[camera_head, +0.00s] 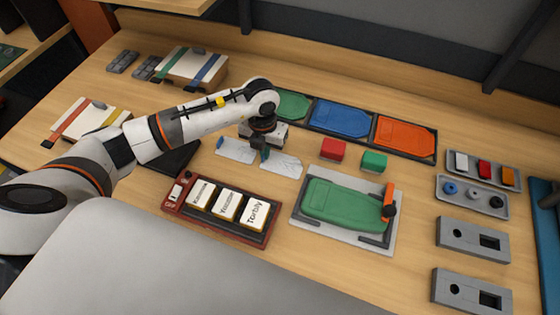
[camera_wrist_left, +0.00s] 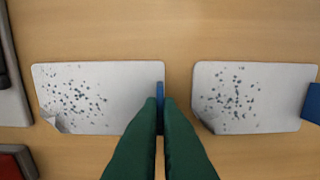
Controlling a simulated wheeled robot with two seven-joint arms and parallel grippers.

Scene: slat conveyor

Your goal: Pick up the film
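Two pale, dark-speckled film sheets lie side by side on the wooden table, each with a curled lower-left corner in the left wrist view: the left film (camera_wrist_left: 98,96) and the right film (camera_wrist_left: 252,97). In the head view they are the left sheet (camera_head: 234,151) and the right sheet (camera_head: 283,167). My left gripper (camera_wrist_left: 161,104) has its green fingers close together on either side of a narrow blue tab (camera_wrist_left: 160,90) at the left film's right edge. In the head view my left gripper (camera_head: 265,153) is low between the sheets. My right gripper is not in view.
Blue (camera_head: 340,117) and orange (camera_head: 404,134) pouches lie behind. Red (camera_head: 333,149) and green (camera_head: 373,162) blocks stand to the right. A red tray (camera_head: 188,208) with labelled cards and a green pouch (camera_head: 345,203) on a grey plate are in front.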

